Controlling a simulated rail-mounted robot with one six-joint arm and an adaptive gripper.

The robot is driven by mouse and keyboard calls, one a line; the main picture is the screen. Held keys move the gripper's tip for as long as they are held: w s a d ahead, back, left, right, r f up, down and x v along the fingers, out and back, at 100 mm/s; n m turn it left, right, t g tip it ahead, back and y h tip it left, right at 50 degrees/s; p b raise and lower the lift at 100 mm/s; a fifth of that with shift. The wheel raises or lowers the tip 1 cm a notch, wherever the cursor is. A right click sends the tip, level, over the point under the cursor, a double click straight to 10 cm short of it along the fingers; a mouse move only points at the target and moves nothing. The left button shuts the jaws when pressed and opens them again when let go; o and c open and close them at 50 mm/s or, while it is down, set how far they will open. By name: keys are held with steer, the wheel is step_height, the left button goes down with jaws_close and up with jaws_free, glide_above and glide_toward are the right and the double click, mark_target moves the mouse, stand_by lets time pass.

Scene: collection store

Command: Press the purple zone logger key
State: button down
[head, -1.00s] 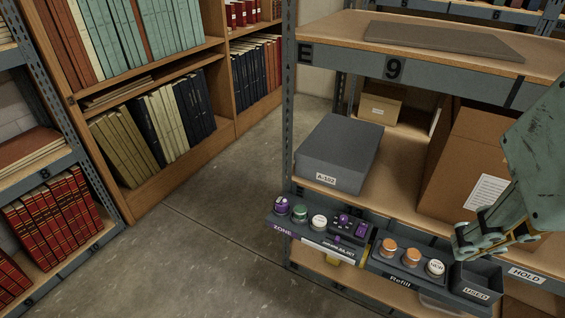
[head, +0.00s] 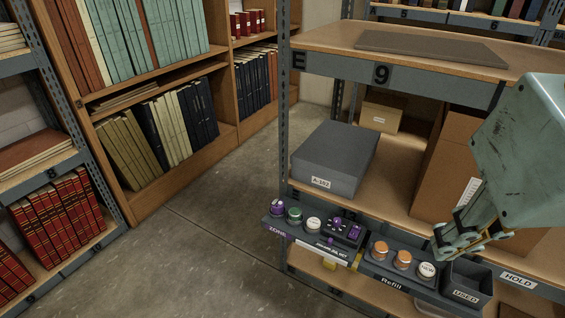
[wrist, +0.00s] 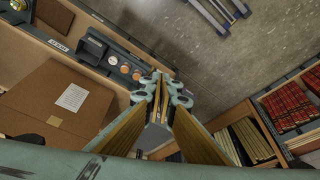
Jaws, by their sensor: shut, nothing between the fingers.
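The zone logger (head: 343,231) is a small dark box with several purple keys on its top, on the ledge labelled ZONE at the shelf's front edge in the head view. I cannot make out its key markings. My gripper (head: 440,251) is shut and empty, right of the logger and apart from it, near the Refill holder's right end. In the wrist view my gripper (wrist: 158,88) points toward the ledge and floor; I cannot pick out the logger there.
Purple, green and white-capped jars (head: 294,214) stand left of the logger. The Refill holder (head: 372,265) with orange and white caps lies between logger and gripper. A USED bin (head: 467,285) is below my gripper. A grey box (head: 335,160) and a cardboard box (head: 440,170) stand behind.

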steer(key=w+a+f+m+t+y+p, duration=0.15)
steer(key=w+a, duration=0.45)
steer(key=w, duration=0.7)
steer(key=w+a+f+m+p, duration=0.25)
steer(key=w+a, duration=0.45)
steer(key=w, duration=0.6)
steer(key=w+a+f+m+t+y+p, duration=0.15)
steer(key=w+a, duration=0.45)
steer(key=w, duration=0.7)
steer(key=w+a+f+m+h+p, duration=0.15)
steer(key=w+a+f+m, duration=0.3)
steer(key=w+f, duration=0.7)
steer(key=w+f+m+h+p, duration=0.1)
steer(key=f+m+h, duration=0.1)
steer(key=f, duration=0.6)
steer(key=w+f+m+t+h+p, duration=0.1)
steer(key=w+f+h, duration=0.1)
steer(key=f, duration=0.7)
steer(key=shift+w+f+m+h, duration=0.2)
steer(key=shift+w+m+h, duration=0.15)
steer(key=shift+h, duration=0.3)
steer(key=shift+d, duration=0.1)
steer(key=shift+f, duration=0.2)
